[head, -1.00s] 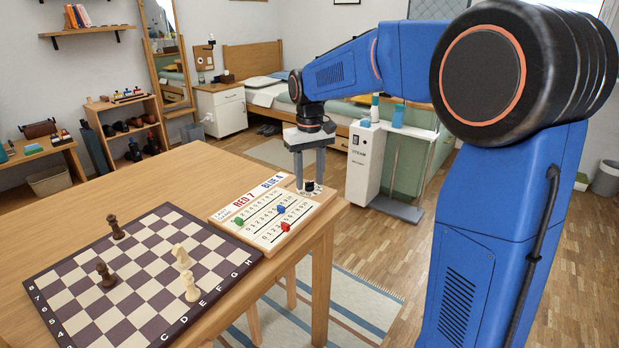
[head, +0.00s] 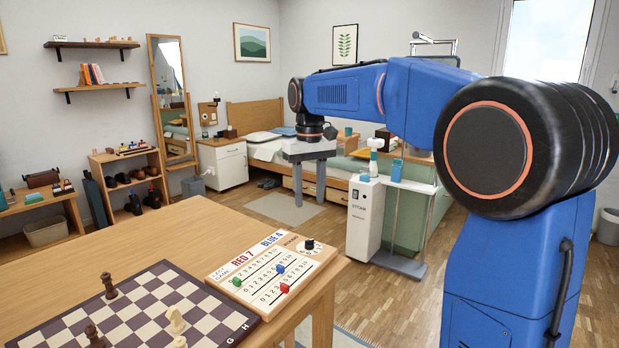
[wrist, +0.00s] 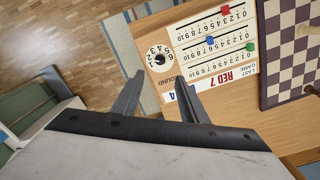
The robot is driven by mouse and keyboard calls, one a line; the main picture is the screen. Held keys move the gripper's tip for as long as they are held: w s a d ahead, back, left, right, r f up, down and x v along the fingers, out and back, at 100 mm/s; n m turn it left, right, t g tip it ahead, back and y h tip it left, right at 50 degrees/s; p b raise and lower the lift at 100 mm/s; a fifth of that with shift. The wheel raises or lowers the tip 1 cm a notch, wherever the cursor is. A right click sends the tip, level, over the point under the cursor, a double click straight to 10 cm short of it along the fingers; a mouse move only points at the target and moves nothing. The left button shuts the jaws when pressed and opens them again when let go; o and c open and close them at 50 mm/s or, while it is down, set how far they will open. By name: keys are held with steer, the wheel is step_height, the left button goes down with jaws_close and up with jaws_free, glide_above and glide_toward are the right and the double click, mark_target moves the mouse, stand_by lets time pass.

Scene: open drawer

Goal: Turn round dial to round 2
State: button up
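The round dial is a small black knob (head: 310,244) on a white number plate at the far right end of the wooden scoreboard (head: 262,268). In the wrist view the dial (wrist: 160,59) shows a small white mark and numbers around it, too small to tell which number it points at. My gripper (head: 309,196) is raised above the dial, with its two grey fingers apart and nothing between them. In the wrist view the open fingers (wrist: 159,80) reach toward the dial, clear of it.
The scoreboard carries sliders: green (head: 237,281), blue (head: 280,268) and red (head: 284,288). A chessboard (head: 150,310) with several pieces lies left of it on the wooden table (head: 185,225). The table edge is close beyond the dial. A white steam unit (head: 364,215) stands on the floor behind.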

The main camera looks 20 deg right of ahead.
step_height(320, 180, up, 5)
steer(key=shift+f, duration=0.1)
stand_by(0.4)
steer(key=s+d+f+t, duration=0.15)
steer(key=s+f, duration=0.25)
steer(key=s, duration=0.5)
steer(key=s+d+f+t, duration=0.1)
steer(key=s+d+f, duration=0.2)
steer(key=s, duration=0.7)
steer(key=s+d+f+m+t, duration=0.1)
steer(key=s+d+f+t, duration=0.1)
steer(key=s+f, duration=1.3)
steer(key=shift+m, duration=0.4)
